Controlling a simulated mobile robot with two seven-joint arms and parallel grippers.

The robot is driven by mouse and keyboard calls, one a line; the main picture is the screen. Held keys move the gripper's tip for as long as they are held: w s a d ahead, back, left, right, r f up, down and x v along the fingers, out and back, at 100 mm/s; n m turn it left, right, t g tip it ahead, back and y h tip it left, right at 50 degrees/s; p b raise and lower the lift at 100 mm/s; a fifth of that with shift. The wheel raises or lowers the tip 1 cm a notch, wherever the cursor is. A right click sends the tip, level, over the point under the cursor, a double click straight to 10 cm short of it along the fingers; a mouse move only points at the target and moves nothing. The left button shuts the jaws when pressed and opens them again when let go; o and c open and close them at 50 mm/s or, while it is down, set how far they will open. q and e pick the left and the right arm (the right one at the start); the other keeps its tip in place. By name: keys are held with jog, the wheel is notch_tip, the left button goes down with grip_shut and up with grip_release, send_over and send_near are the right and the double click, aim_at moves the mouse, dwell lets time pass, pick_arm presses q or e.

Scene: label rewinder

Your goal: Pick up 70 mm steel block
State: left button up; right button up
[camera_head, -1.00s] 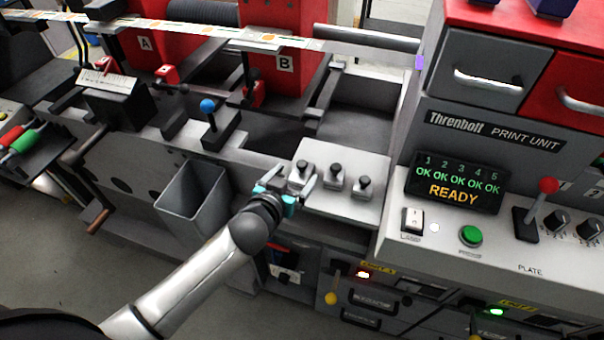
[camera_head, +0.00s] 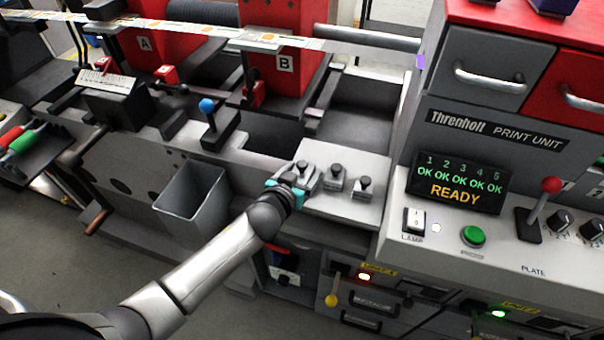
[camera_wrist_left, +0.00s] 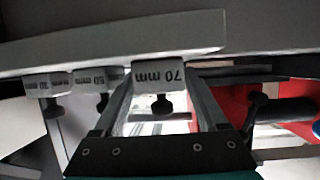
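The 70 mm steel block (camera_wrist_left: 158,73) is a pale block with a dark knob, its label upside down in the wrist view. In the head view it is the leftmost of three knobbed blocks (camera_head: 304,174) on the light grey plate (camera_head: 345,212). My left gripper (camera_head: 299,184) reaches it from the front. In the wrist view its fingers (camera_wrist_left: 159,88) stand open on either side of the block, their tips near its side edges. I cannot tell whether they touch it. The block appears to rest on the plate. My right gripper is not in view.
Two smaller blocks, one marked 50 (camera_wrist_left: 97,78), stand beside it on the plate (camera_head: 335,180). A grey open bin (camera_head: 190,200) is left of my left gripper. The print unit's control panel (camera_head: 455,190) rises to the right.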

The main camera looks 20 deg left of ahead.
pick_arm(q)
grip_shut()
dwell(0.4)
jog(key=shift+r, duration=0.1)
